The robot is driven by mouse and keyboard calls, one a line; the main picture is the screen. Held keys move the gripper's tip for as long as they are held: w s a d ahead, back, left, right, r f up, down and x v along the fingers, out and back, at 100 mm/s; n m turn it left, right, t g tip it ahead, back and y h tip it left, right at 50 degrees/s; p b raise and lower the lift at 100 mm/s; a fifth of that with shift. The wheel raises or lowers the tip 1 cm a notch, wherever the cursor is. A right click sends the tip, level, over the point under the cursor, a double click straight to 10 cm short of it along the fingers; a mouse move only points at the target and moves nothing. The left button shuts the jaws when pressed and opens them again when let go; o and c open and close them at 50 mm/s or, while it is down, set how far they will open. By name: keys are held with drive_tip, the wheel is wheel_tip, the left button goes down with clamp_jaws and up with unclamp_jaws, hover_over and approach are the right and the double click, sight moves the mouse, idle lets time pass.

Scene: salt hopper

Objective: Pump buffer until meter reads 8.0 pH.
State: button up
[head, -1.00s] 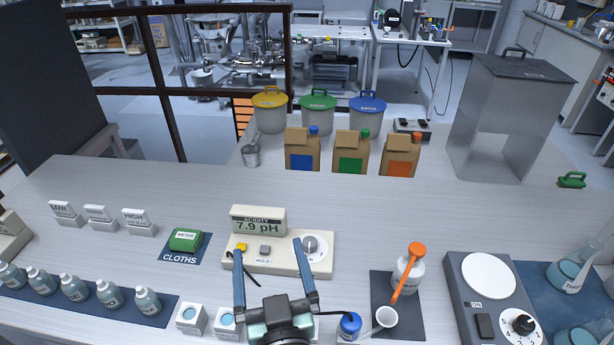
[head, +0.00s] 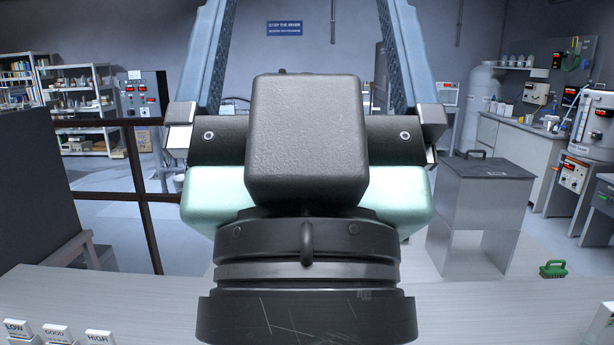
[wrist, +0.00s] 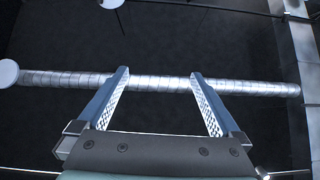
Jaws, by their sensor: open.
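My gripper (head: 308,60) is raised close in front of the head camera, its two blue-grey fingers pointing up and spread apart with nothing between them. The wrist view shows the same open, empty fingers (wrist: 160,85) against a dark ceiling with a silvery duct. The meter, the pump bottle and its beaker are not in view now; the lower middle of the head view is filled by my gripper and wrist.
The pale bench (head: 500,318) shows at the bottom. LOW, GOOD and HIGH cards (head: 57,333) stand at its left front. A clear-sided hopper with a dark lid (head: 484,210) stands at the right, with a green brush (head: 553,269) beside it. A dark panel (head: 38,190) stands at the left.

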clamp_jaws()
idle(0.3)
drive_tip(key=shift+w, duration=0.1)
idle(1.2)
